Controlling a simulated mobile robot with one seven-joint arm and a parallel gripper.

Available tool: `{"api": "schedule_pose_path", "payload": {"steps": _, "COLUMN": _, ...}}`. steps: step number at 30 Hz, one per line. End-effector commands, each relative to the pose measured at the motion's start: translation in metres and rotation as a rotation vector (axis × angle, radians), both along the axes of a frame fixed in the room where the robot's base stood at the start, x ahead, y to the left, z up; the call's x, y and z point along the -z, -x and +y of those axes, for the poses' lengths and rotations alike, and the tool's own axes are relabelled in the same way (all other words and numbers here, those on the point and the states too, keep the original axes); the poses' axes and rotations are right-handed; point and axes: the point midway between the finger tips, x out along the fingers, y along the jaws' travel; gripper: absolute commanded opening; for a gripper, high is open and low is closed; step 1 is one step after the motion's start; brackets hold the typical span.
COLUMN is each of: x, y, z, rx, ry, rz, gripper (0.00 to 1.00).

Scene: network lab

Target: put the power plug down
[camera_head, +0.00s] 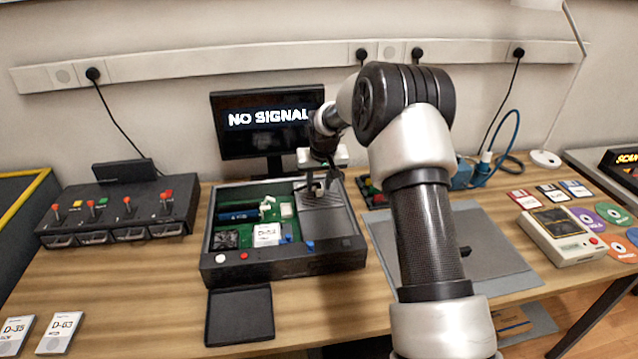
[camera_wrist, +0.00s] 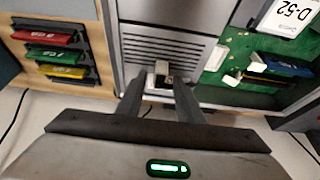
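My gripper (camera_wrist: 160,82) points down over the grey vented panel (camera_wrist: 158,45) of the open case. Its two fingers stand apart, one on each side of a small pale and dark block, which I take to be the power plug (camera_wrist: 161,70). The fingers appear to be closed on it. A short dark piece of cable shows between the fingers. In the head view my gripper (camera_head: 318,188) is above the right part of the open case (camera_head: 285,268), and the plug is too small there to make out clearly. Whether the plug touches the panel is unclear.
A green board with a D-52 card (camera_wrist: 287,18) lies beside the vented panel. A rack of coloured cartridges (camera_wrist: 58,56) is on its other side. The monitor (camera_head: 268,140) reading NO SIGNAL stands behind the case. A grey mat (camera_head: 495,270) lies right of the case, partly hidden by my arm.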

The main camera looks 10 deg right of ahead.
Motion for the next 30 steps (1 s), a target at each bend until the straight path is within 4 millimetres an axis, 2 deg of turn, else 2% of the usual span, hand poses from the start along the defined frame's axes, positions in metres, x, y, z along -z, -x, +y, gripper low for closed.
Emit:
{"api": "schedule_pose_path", "payload": {"steps": 5, "x": -0.026, "y": 0.004, "z": 0.0, "rx": 0.0, "ry": 0.0, "rz": -0.005, "gripper": 0.33}}
{"api": "schedule_pose_path", "payload": {"steps": 15, "x": -0.095, "y": 0.033, "z": 0.0, "rx": 0.0, "ry": 0.0, "rz": -0.004, "gripper": 0.33}}
{"api": "schedule_pose_path", "payload": {"steps": 24, "x": -0.126, "y": 0.049, "z": 0.0, "rx": -0.001, "ry": 0.003, "rz": -0.004, "gripper": 0.33}}
{"api": "schedule_pose_path", "payload": {"steps": 26, "x": -0.139, "y": 0.058, "z": 0.0, "rx": -0.003, "ry": 0.008, "rz": -0.008, "gripper": 0.33}}
{"api": "schedule_pose_path", "payload": {"steps": 28, "x": -0.161, "y": 0.077, "z": 0.001, "rx": -0.006, "ry": 0.019, "rz": -0.016, "gripper": 0.33}}
{"api": "schedule_pose_path", "payload": {"steps": 30, "x": -0.189, "y": 0.106, "z": 0.002, "rx": -0.01, "ry": 0.032, "rz": -0.025, "gripper": 0.33}}
